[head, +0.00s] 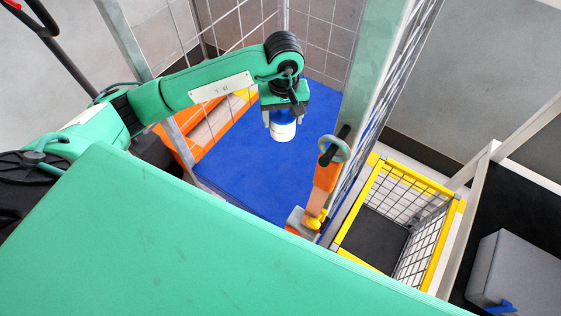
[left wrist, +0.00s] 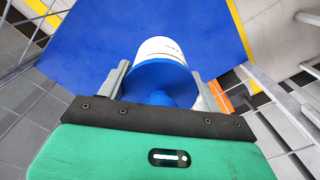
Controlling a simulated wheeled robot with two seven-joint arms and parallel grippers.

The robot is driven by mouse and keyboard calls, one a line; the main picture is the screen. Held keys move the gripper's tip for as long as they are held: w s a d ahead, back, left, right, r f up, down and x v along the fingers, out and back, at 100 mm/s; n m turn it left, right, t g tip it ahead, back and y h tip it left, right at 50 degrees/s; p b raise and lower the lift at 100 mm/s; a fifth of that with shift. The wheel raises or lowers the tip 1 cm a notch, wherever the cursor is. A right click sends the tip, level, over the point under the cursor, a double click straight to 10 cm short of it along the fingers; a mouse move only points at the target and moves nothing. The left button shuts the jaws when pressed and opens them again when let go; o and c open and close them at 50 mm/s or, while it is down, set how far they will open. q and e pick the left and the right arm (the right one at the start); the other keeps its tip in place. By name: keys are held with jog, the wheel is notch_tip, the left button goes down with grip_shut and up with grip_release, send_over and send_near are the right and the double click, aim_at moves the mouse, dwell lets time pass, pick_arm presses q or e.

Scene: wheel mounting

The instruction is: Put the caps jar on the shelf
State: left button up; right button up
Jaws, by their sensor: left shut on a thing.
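The caps jar (head: 283,131) is white with a blue lid. My left gripper (head: 282,116) is shut on it from above, at the lid, and holds it roughly upright. In the left wrist view the jar (left wrist: 160,50) sits between the two fingers of my left gripper (left wrist: 160,84), with its blue lid toward the camera. Beneath and around the jar is a flat blue surface (head: 262,165) inside a wire-mesh frame. I cannot tell the gap between jar and surface. My right gripper is not in view.
Wire mesh (head: 325,45) and a metal post (head: 378,70) border the blue surface. An orange part with a round handle (head: 326,177) stands at its right. A yellow-framed wire basket (head: 382,225) and a grey box (head: 518,272) are farther right.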

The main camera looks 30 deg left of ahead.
pick_arm(q)
jog(key=shift+w+a+n, duration=0.2)
jog(key=shift+w+n, duration=0.1)
jog(key=p, duration=0.2)
send_near(282, 166)
notch_tip(282, 166, down, 3)
jog(key=shift+w+f+p, duration=0.1)
jog(key=shift+p, duration=0.35)
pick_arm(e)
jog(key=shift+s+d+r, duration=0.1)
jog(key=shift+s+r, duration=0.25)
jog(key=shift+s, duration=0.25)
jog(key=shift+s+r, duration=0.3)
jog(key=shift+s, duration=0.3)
pick_arm(q)
jog(key=shift+f, duration=0.15)
jog(key=o, duration=1)
jog(key=shift+o, duration=0.2)
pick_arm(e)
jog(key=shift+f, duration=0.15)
